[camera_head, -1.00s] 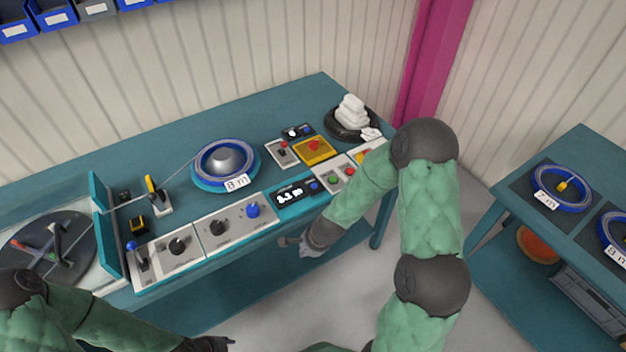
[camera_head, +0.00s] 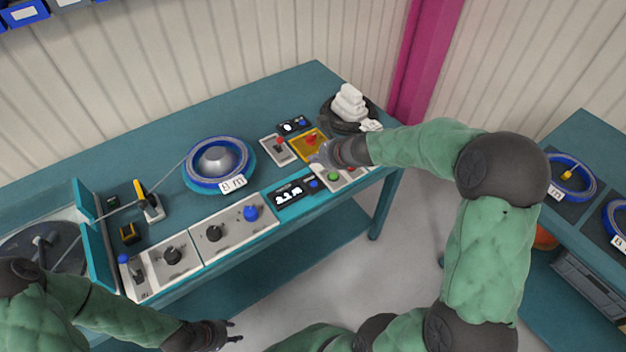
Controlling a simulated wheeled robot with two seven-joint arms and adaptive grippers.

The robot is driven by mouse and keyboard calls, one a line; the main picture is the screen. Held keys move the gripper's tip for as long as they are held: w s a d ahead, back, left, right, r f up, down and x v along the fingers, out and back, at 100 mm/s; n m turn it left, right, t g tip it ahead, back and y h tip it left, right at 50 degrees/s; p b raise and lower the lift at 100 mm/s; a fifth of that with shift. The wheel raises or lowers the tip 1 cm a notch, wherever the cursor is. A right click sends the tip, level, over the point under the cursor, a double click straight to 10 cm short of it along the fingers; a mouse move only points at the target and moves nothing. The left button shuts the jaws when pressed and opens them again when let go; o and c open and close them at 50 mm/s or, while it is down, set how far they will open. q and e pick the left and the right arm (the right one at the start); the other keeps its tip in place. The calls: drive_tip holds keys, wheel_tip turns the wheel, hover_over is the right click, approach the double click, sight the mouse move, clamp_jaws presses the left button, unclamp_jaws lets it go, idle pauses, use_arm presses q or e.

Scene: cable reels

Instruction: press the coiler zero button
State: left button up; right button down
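The coiler control panel runs along the front of the teal bench. Its small display (camera_head: 288,194) shows white digits, and a small blue button (camera_head: 313,184) sits just right of them. Another small display box (camera_head: 293,125) with a blue button stands further back; I cannot read which button is marked zero. My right gripper (camera_head: 323,156) hangs over the panel's right part, beside the yellow box with a red button (camera_head: 311,140), behind and right of the display. Its fingers are small and partly hidden, so their opening is unclear. My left gripper (camera_head: 235,331) is low in front of the bench, empty, fingertips apart.
A blue reel tagged 8 m (camera_head: 219,163) lies behind the panel. A green button (camera_head: 334,177), knobs (camera_head: 213,233) and a blue-topped lever (camera_head: 130,272) line the front. A black-and-white stack (camera_head: 349,105) is at the back right. A second table (camera_head: 588,131) holds reels.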

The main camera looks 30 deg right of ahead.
sight(316, 184)
idle(0.4)
wheel_tip(316, 184, down, 9)
drive_tip(key=b, duration=0.8)
drive_tip(key=shift+r, duration=0.15)
drive_tip(key=shift+b, duration=0.3)
idle(0.9)
drive_tip(key=shift+f+b, duration=0.35)
drive_tip(key=shift+f, duration=0.05)
drive_tip(key=shift+f+b, duration=0.4)
idle(0.7)
drive_tip(key=shift+r, duration=0.1)
drive_tip(key=shift+r+p, duration=0.7)
drive_tip(key=shift+p, duration=0.1)
